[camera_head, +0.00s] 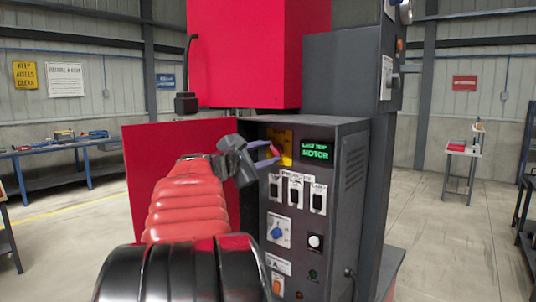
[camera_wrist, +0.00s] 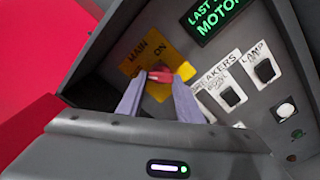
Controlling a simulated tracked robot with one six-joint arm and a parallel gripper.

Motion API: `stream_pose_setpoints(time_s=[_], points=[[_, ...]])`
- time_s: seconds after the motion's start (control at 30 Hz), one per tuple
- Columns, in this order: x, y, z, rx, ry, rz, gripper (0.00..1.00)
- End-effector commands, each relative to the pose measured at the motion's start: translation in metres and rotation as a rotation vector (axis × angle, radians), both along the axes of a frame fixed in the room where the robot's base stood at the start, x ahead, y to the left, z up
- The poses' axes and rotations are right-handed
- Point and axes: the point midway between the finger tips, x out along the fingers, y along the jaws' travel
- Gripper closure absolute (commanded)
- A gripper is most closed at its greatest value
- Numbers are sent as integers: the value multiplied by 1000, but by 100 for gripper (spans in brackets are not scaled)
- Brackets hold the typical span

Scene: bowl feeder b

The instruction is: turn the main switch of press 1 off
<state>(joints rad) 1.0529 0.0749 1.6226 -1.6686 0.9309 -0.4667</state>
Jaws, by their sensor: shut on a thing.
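The main switch of the press has a yellow plate (camera_head: 286,137) at the upper left of the grey control panel. In the wrist view the yellow plate (camera_wrist: 147,54) carries the words MAIN and ON. Its red handle (camera_wrist: 160,74) lies between the fingertips of my gripper (camera_wrist: 159,88), with a yellow end sticking out to the right. My gripper (camera_head: 275,164) is shut on this handle and comes from the left in the head view. The fingers hide part of the switch, so I cannot tell its exact angle.
A green-lit display (camera_head: 315,151) reads LAST TRIP MOTOR. Breaker switches (camera_head: 297,193) sit just below the main switch, with a blue knob (camera_head: 277,233) and a white button (camera_head: 315,241) lower down. An open red door (camera_head: 145,165) stands left of the panel, near my arm.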

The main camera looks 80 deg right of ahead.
Motion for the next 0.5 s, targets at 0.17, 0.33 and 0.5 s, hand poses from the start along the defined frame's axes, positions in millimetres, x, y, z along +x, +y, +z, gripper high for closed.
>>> stream_pose_setpoints(time_s=[0.17, 0.33, 0.5], points=[[1, -1, -7, 50, 92, 1, 90], [1, -1, -8, 73, 142, 1, 90], [1, -1, -8, 82, 160, 1, 90]])
